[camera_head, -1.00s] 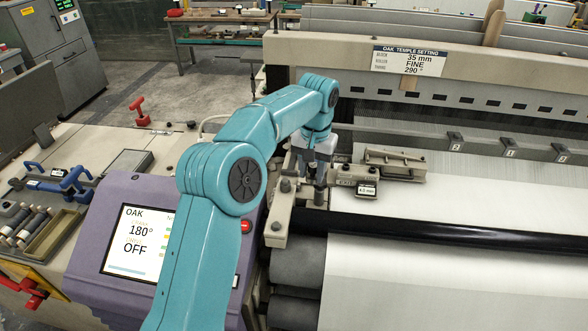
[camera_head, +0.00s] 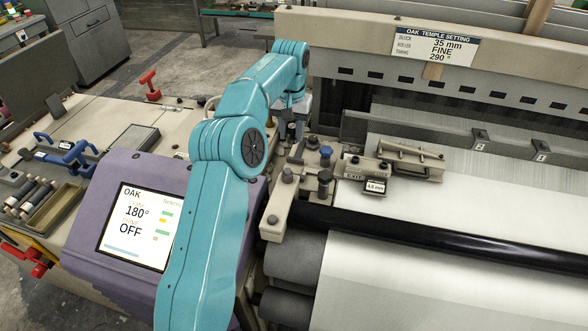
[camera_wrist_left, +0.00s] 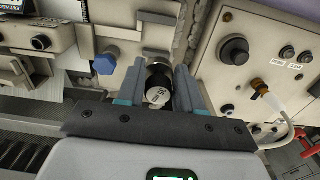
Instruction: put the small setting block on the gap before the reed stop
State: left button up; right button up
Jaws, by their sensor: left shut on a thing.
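My left gripper (camera_wrist_left: 162,70) is shut on a small dark round block (camera_wrist_left: 158,84) with a pale face marked "35", which I take for the setting block. The block cannot be made out there. I cannot clearly pick out the reed stop or the gap before it. The pale reed (camera_head: 400,133) runs across behind the cloth. My right gripper is not in view.
The blue knob (camera_head: 326,153) stands on the loom's left bracket; it also shows in the wrist view (camera_wrist_left: 105,62). A fixture with a "4,0 mm" tag (camera_head: 375,187) lies right of it. A purple console (camera_head: 150,215) reads "180° OFF". A sign (camera_head: 436,44) reads "35 mm".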

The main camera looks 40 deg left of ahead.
aim_at(292, 139)
pick_arm(q)
jog(key=f, duration=0.5)
jog(key=shift+s+d+f, duration=0.1)
jog(key=shift+d+f, duration=0.15)
jog(key=shift+f, duration=0.05)
jog(key=shift+f+p, duration=0.3)
jog(key=shift+f, duration=2.3)
jog(key=shift+a, duration=0.1)
jog(key=shift+f, duration=0.15)
jog(key=o, duration=1.1)
